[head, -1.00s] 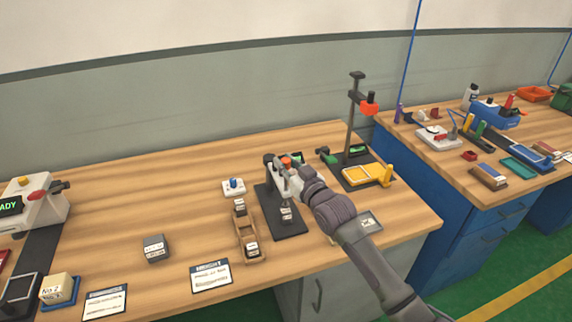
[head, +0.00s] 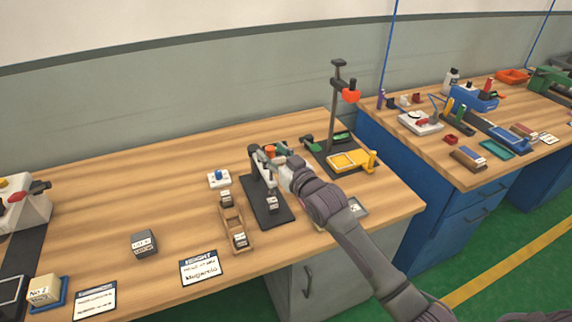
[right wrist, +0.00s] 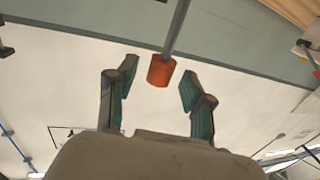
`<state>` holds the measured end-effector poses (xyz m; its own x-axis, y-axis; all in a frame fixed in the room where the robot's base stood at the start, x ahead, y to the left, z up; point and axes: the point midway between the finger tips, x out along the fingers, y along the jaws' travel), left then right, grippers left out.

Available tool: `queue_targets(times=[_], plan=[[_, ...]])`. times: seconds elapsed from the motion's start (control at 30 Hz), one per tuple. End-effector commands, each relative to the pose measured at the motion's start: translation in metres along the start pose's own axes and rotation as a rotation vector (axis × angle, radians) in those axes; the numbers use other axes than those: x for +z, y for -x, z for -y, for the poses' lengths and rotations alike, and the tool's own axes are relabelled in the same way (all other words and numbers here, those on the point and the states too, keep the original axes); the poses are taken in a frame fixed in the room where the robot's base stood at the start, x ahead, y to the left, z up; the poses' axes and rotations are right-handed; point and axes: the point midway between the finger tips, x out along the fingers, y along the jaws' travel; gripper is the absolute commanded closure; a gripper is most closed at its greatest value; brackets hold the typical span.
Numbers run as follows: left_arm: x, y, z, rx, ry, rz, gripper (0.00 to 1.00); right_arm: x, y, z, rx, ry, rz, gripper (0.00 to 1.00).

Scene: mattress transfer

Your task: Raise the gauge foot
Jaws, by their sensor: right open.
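The height gauge stands on a black base (head: 284,213) near the middle of the wooden bench. Its orange knob (head: 270,151) shows just above my right gripper (head: 272,162). A small labelled block (head: 273,203) sits on the base. In the right wrist view, my right gripper (right wrist: 159,81) is open, with its two fingers apart on either side of the orange knob (right wrist: 160,71), which is on a grey rod. Clear gaps show between knob and fingers. The gauge foot cannot be made out; my gripper covers part of the gauge. My left gripper is not in view.
A wooden holder (head: 226,214) with small blocks stands left of the gauge, by a blue-knobbed white device (head: 219,179). A grey block (head: 144,243) and a card (head: 199,268) lie nearer. A tall stand (head: 335,110) and yellow tray (head: 347,161) are at right.

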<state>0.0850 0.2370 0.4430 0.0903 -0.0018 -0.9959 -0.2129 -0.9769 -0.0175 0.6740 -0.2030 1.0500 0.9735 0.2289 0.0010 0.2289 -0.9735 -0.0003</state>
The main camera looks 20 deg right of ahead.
Motion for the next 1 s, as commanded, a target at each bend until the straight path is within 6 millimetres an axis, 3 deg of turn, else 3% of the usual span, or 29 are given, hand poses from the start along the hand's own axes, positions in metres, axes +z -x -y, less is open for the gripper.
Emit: queue_targets(times=[0.3, 0.47, 0.63, 1.0], plan=[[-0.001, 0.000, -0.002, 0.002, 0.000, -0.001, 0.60, 0.001, 0.069, 0.000, 0.000, 0.001, 0.001, 0.48], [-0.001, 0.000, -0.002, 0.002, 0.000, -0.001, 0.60, 0.000, 0.092, 0.000, 0.001, 0.001, 0.000, 0.48], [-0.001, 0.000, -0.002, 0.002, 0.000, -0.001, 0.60, -0.001, 0.101, 0.000, 0.000, 0.001, -0.001, 0.48], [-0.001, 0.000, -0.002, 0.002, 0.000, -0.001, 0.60, -0.001, 0.101, 0.000, 0.000, 0.001, -0.001, 0.48]])
